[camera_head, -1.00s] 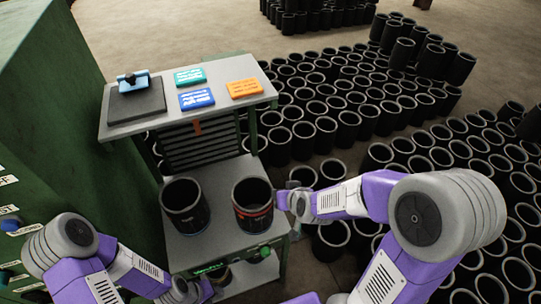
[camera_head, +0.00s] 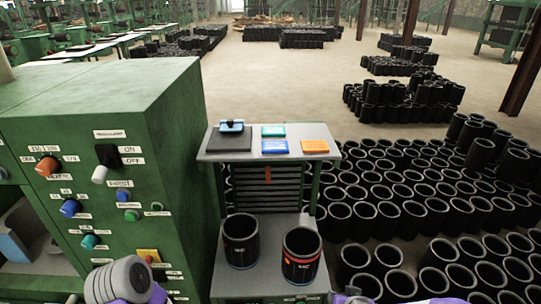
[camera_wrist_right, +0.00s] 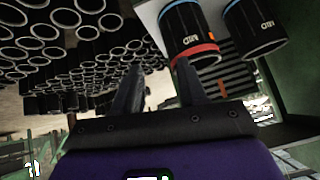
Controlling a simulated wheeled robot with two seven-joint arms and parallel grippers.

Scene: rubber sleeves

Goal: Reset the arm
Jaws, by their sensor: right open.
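My right gripper (camera_wrist_right: 160,68) is open in the right wrist view, with nothing between its two fingers. In that view, a black sleeve with a red band (camera_wrist_right: 190,30) is just beyond the right-hand finger; I cannot tell the exact gap. The same red-banded sleeve (camera_head: 301,255) stands upright on the lower shelf in the head view. My right arm shows only as a small piece at the bottom edge there. My left arm's grey joint and purple link show at the bottom left; its gripper is out of view.
Above is a table (camera_head: 222,156) with coloured cards. A green control cabinet (camera_head: 120,190) is at left. Many black sleeves (camera_head: 430,190) crowd the floor at right.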

